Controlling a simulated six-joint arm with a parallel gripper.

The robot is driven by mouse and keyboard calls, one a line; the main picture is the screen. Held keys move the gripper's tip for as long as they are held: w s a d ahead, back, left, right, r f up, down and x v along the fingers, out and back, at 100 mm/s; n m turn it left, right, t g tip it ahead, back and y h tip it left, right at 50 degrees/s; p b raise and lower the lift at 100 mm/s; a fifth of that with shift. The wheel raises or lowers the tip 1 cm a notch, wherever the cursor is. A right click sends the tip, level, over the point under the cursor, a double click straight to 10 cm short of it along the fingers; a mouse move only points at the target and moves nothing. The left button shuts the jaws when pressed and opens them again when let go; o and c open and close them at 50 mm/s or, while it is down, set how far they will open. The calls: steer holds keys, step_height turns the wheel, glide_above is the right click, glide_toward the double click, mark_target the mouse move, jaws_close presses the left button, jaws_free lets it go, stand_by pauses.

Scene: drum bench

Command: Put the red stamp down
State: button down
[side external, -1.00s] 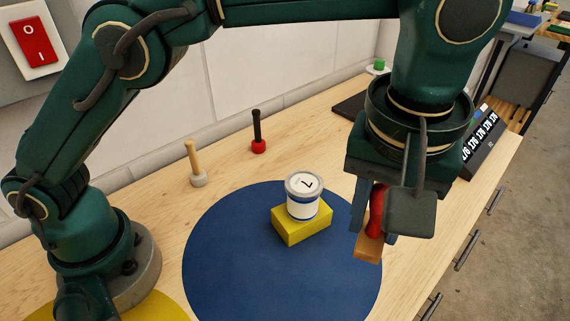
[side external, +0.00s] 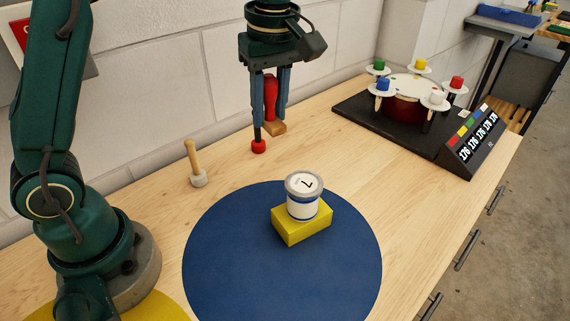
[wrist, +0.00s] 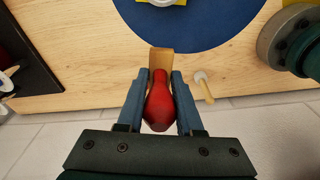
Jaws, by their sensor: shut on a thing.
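The red stamp has a red rounded handle (side external: 270,92) and a wooden block base (side external: 275,128). My gripper (side external: 271,112) is shut on its handle, with a blue-grey finger on each side. The stamp hangs upright in the side view, block down, at the back of the bench near the wall. The block appears to be above the bench top; the exact height is hard to tell. In the wrist view the stamp's handle (wrist: 159,104) lies between the fingers (wrist: 160,85), with the block (wrist: 161,60) beyond the tips.
A tin (side external: 304,198) sits on a yellow block (side external: 302,232) on the blue mat (side external: 235,265). A drum device (side external: 405,108) stands right. Bare wood lies between.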

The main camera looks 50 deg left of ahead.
steer(key=s+a+n, duration=0.2)
steer(key=a+n, duration=0.1)
steer(key=a, duration=0.2)
glide_toward(251, 182)
steer(key=shift+m, duration=0.3)
steer(key=f, duration=0.6)
steer(key=shift+w+a, duration=0.1)
steer(key=shift+a, duration=0.2)
steer(key=shift+f, duration=0.1)
steer(key=c, duration=0.6)
jaws_free()
steer(key=shift+o, duration=0.2)
